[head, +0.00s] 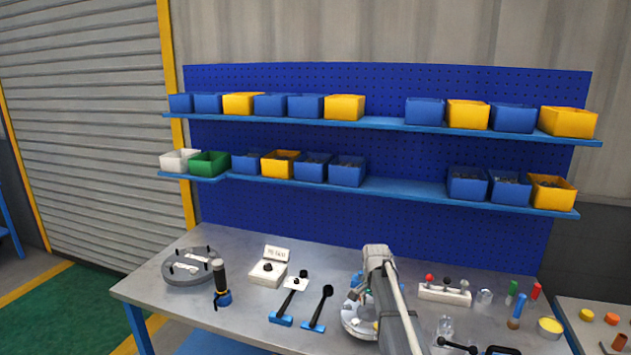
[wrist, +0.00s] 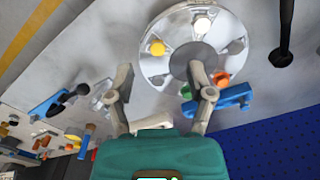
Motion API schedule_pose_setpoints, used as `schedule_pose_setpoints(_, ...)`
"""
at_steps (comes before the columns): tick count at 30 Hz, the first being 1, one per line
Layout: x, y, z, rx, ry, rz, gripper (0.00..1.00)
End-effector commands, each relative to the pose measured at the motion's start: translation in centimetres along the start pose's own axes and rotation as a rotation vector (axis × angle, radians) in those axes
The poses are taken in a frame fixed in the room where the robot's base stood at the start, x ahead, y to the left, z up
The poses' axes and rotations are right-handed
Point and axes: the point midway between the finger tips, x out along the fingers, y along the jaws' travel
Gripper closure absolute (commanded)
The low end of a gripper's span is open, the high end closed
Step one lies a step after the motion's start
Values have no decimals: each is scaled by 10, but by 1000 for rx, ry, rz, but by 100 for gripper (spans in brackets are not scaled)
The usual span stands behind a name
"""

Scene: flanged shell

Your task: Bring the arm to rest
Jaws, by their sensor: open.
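My gripper (wrist: 160,80) is open in the wrist view, its two grey fingers spread with nothing between them. A round silver flanged shell (wrist: 178,25) lies on the bench beyond the fingers, with a yellow piece (wrist: 157,48), a white piece (wrist: 202,25) and an orange-red piece (wrist: 221,77) on it. The right finger overlaps the shell's edge in the picture; I cannot tell the gap. In the head view my arm (head: 385,290) reaches over the bench and hides part of the shell (head: 352,318) and the gripper.
The grey bench (head: 215,315) holds a round plate (head: 180,268) at left, black-handled tools (head: 318,308) left of the shell, and a white block with coloured knobs (head: 443,293) at right. Bin shelves (head: 400,188) stand behind. A blue part (wrist: 232,98) sits close to the right finger.

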Motion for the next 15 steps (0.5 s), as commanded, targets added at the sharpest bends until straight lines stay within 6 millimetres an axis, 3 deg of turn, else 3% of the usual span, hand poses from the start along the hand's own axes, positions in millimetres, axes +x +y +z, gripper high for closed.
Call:
schedule_pose_setpoints(8,17,32,33,-117,0,0,31)
schedule_pose_setpoints(15,40,75,76,-284,0,1,31)
